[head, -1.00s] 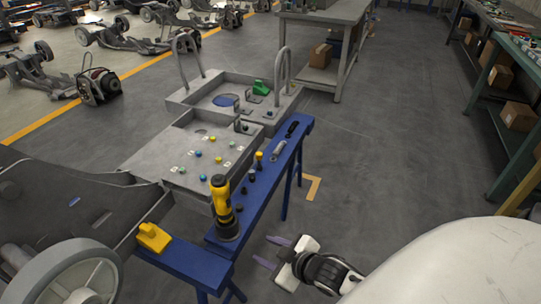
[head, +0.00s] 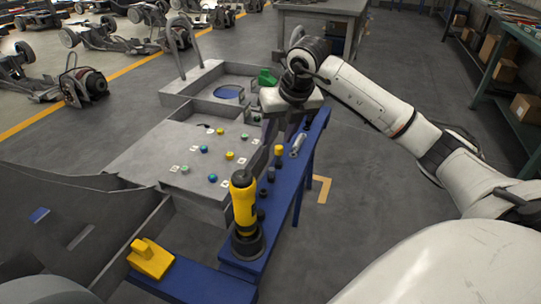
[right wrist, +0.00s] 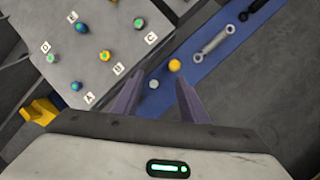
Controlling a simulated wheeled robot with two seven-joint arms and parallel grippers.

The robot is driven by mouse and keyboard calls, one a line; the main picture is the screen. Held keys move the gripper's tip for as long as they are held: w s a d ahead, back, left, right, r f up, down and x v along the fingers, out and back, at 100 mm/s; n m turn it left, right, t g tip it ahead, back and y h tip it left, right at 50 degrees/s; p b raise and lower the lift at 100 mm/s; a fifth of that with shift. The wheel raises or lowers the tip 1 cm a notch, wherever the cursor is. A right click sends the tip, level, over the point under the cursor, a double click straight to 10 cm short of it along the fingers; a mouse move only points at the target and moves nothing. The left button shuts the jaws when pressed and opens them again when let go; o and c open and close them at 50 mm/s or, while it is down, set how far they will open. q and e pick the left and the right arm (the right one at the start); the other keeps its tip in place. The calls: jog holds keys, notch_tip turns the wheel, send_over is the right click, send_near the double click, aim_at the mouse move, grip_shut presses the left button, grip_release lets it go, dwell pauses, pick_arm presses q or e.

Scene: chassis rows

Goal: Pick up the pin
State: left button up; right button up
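Several small pins stand in a row on the narrow blue bench (head: 284,208). One has a yellow top (head: 279,150); darker ones stand nearer, such as a dark pin (head: 270,174). The task does not say which pin. My right gripper (head: 281,130) is above the bench, pointing down, with its fingers apart and empty. In the right wrist view the gripper (right wrist: 158,80) is open, with a grey-topped pin (right wrist: 153,84) and the yellow-topped pin (right wrist: 174,65) showing beyond the gap between the fingers. My left gripper is not in view.
A yellow and black power tool (head: 244,210) stands upright at the bench's near end. A grey link (head: 298,145) lies beyond the pins. A grey panel (head: 190,198) with coloured knobs adjoins on the left. A yellow block (head: 150,257) sits near left.

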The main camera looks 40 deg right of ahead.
aim_at(279, 148)
jog(key=shift+m+h, duration=0.3)
jog(key=shift+h, duration=0.3)
jog(key=d+f, duration=0.1)
jog(key=f, duration=0.1)
jog(key=w+d+f+b, duration=0.1)
jog(key=d+f, duration=0.1)
jog(key=shift+w+d, duration=0.1)
jog(key=shift+d, duration=0.1)
jog(key=x, duration=0.3)
jog(key=b+x, duration=0.1)
jog(key=x, duration=0.1)
jog(key=shift+w+a+f, duration=0.1)
jog(key=shift+a, duration=0.2)
grip_shut()
